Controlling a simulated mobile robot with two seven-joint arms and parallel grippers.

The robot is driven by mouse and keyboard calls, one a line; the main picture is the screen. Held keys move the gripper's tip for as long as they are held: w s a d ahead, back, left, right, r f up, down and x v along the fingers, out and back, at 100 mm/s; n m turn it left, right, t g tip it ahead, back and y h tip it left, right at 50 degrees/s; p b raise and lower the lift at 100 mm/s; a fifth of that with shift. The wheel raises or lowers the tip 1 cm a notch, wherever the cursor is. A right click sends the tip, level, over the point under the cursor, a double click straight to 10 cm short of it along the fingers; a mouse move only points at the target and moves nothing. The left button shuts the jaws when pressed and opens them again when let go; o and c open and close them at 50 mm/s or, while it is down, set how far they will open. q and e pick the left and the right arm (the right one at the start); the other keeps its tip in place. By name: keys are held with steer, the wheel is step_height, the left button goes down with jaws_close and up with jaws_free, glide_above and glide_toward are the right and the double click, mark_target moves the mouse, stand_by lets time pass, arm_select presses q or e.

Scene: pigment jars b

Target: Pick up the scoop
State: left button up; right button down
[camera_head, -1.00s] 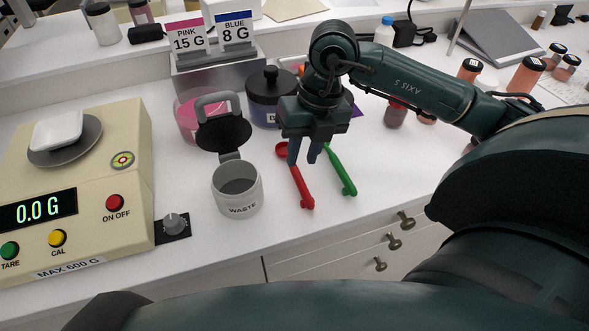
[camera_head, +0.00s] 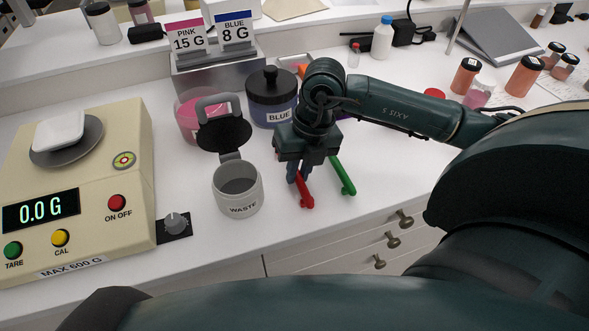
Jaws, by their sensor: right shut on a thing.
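Two scoops lie on the white counter in the head view, a red scoop (camera_head: 304,193) and a green scoop (camera_head: 343,177). My right gripper (camera_head: 298,178) is down over the red scoop, its fingers shut on the handle. The red scoop's bowl end is hidden behind the gripper. The red scoop still looks level with the counter; I cannot tell whether it is lifted. The green scoop lies just right of the gripper, its far end partly hidden. My left gripper is not in view.
A grey WASTE bin (camera_head: 238,188) with its lid up stands just left of the gripper. A BLUE jar (camera_head: 272,97) and a pink jar (camera_head: 190,117) stand behind. A scale (camera_head: 130,220) reading 0.0 G fills the left.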

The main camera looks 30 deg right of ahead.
mark_target(299, 173)
stand_by(0.3)
step_height(299, 173, up, 10)
stand_by(0.4)
stand_by(1.4)
